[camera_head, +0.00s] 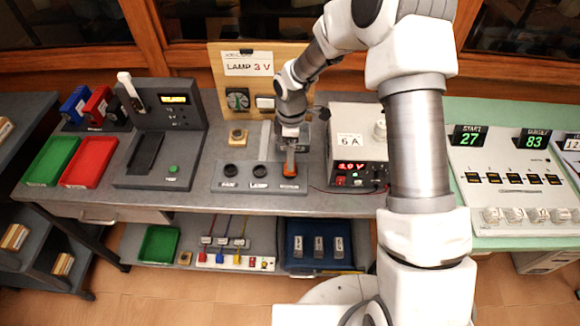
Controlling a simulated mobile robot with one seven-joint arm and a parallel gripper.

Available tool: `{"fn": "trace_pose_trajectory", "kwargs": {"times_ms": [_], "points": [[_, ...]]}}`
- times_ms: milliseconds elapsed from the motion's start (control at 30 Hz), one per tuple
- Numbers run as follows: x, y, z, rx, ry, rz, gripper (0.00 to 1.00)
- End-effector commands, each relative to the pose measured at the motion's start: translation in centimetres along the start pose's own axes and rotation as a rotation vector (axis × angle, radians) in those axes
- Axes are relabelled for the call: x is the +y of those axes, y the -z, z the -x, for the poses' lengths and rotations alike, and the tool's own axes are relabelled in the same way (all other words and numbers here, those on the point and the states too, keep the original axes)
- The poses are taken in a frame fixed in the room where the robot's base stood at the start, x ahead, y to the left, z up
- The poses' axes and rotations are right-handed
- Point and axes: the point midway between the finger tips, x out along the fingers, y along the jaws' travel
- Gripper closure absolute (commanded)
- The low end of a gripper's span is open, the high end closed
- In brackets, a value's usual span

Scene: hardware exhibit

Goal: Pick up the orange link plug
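My gripper (290,170) points down over the right end of a low grey board (240,177) at the middle of the bench, well left of that panel. A small orange-brown patch shows around the fingertips. It is too small to tell what it is, or whether the fingers are open or hold anything.
A power supply box (358,150) marked 6 A stands just right of my gripper. A board marked LAMP 3 V (248,65) stands behind. Green (50,160) and red (84,160) trays lie at the left. The shelf below holds a blue bin (322,265) and small coloured parts.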

Motion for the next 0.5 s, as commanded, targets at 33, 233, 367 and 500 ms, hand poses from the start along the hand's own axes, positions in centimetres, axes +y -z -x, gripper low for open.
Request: {"fn": "trace_pose_trajectory", "kwargs": {"times_ms": [33, 233, 367, 500], "points": [[0.0, 0.0, -0.2, -0.001, 0.001, 0.000, 0.12], [-0.2, 0.2, -2.2, -0.001, 0.003, 0.002, 0.12], [-0.2, 0.3, -4.1, -0.002, 0.002, 0.002, 0.12], [-0.2, 0.3, -5.3, -0.001, 0.001, 0.001, 0.12]]}}
